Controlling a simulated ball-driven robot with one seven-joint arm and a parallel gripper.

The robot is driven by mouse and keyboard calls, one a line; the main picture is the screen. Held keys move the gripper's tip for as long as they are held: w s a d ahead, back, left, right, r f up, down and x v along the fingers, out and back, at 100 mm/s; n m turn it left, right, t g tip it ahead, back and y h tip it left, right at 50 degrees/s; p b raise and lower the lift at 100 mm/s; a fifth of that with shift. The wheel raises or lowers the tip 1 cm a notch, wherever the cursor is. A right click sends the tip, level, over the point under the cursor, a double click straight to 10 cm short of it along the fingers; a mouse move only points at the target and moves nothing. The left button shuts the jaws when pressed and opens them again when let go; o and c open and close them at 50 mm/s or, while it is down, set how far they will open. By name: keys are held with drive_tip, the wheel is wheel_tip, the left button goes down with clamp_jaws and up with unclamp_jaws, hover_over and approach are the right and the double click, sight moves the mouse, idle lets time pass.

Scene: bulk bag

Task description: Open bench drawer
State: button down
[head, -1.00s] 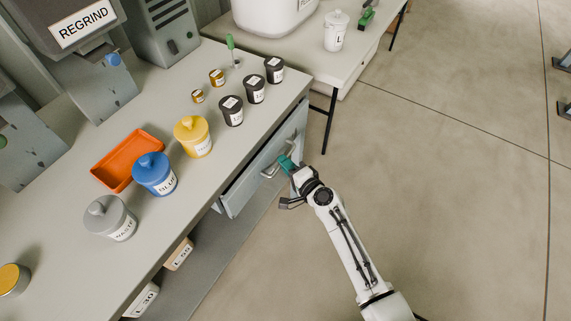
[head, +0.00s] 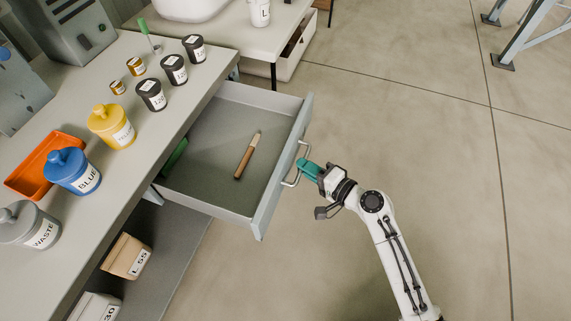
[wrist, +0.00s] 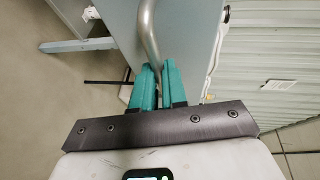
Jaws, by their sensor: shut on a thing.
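The bench drawer (head: 225,150) is grey and stands pulled well out from under the bench top in the head view. Its front panel (head: 283,165) carries a curved metal handle (head: 297,166). A wooden-handled tool (head: 247,155) lies on the drawer floor, and part of a green thing (head: 174,157) shows near its back left. My gripper (head: 305,172) has teal fingers shut on the handle. In the wrist view the handle bar (wrist: 148,35) runs down between the two teal fingertips (wrist: 157,75). The exact contact is partly hidden by the fingers.
The bench top (head: 118,170) holds an orange tray (head: 28,178), lidded blue, yellow and grey jars, and several small black jars. Labelled boxes (head: 127,257) sit on the shelf below. A second table (head: 235,35) stands behind.

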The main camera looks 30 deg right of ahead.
drive_tip(key=shift+s+d+b, duration=0.2)
drive_tip(key=shift+s+d, duration=0.3)
drive_tip(key=shift+s, duration=0.2)
drive_tip(key=shift+s+d+b, duration=0.15)
drive_tip(key=shift+s+d, duration=0.3)
drive_tip(key=shift+s, duration=0.2)
drive_tip(key=c, duration=1.2)
unclamp_jaws()
drive_tip(key=shift+o, duration=0.2)
drive_tip(key=shift+w, duration=0.1)
drive_tip(key=b+v, duration=0.1)
drive_tip(key=v, duration=0.9)
drive_tip(key=shift+s, duration=0.4)
